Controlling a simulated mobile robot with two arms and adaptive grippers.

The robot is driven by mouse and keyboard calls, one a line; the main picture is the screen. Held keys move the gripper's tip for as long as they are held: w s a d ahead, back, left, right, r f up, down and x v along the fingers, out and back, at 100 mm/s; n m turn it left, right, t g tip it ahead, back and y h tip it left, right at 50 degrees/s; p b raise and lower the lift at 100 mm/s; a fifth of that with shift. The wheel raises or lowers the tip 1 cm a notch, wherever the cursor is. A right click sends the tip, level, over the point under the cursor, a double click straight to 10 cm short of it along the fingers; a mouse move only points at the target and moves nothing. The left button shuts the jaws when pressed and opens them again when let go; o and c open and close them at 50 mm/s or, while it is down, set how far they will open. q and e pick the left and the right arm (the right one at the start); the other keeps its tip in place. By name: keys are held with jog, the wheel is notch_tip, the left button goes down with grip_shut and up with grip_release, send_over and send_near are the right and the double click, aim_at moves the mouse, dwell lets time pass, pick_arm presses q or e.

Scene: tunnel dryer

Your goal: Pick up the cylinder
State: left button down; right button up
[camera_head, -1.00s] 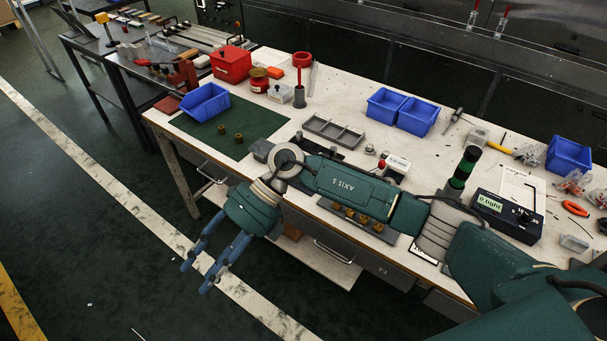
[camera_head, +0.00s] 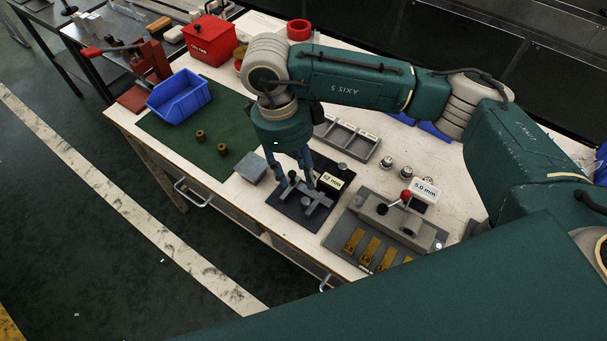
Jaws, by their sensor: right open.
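My right gripper (camera_head: 297,182) points down with its fingers apart, over a grey fixture (camera_head: 318,199) on a black plate (camera_head: 275,200) labelled "62 mm". I cannot tell whether the fingers touch the fixture, and I see nothing held between them. A small dark grey round piece (camera_head: 305,201) sits by the fixture, and another grey round piece (camera_head: 342,168) stands at the plate's back edge. Two small brass cylinders (camera_head: 200,135) (camera_head: 222,149) stand on the green mat (camera_head: 180,140) to the left. Which piece is the task's cylinder is unclear. My left gripper is out of view.
A blue bin (camera_head: 180,97) and a red box (camera_head: 210,40) stand at the back left. A grey block (camera_head: 250,168) lies left of the plate. A grey fixture labelled "5.0 mm" (camera_head: 385,220) with a red-knobbed lever stands to the right. A compartment tray (camera_head: 348,138) lies behind.

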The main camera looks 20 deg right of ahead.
aim_at(305, 201)
jog(key=f, duration=0.1)
jog(key=s+f+p, duration=0.1)
jog(key=f, duration=0.2)
jog(key=shift+s+d+f, duration=0.2)
jog(key=shift+s+d, duration=0.05)
jog(key=shift+s, duration=0.05)
jog(key=shift+w+f, duration=0.15)
jog(key=shift+f, duration=0.2)
jog(key=f+p, duration=0.1)
jog(key=f, duration=0.1)
jog(key=f+p, duration=0.1)
jog(key=f, duration=0.1)
jog(key=shift+w+d+f, duration=0.1)
jog(key=shift+d, duration=0.3)
jog(key=shift+f, duration=0.45)
jog(key=shift+c, duration=0.2)
jog(key=c, duration=0.5)
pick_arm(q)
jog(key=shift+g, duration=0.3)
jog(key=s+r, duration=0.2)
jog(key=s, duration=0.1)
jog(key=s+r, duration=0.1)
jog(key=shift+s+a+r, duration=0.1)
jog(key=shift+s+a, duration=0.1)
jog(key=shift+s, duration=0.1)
pick_arm(e)
grip_shut()
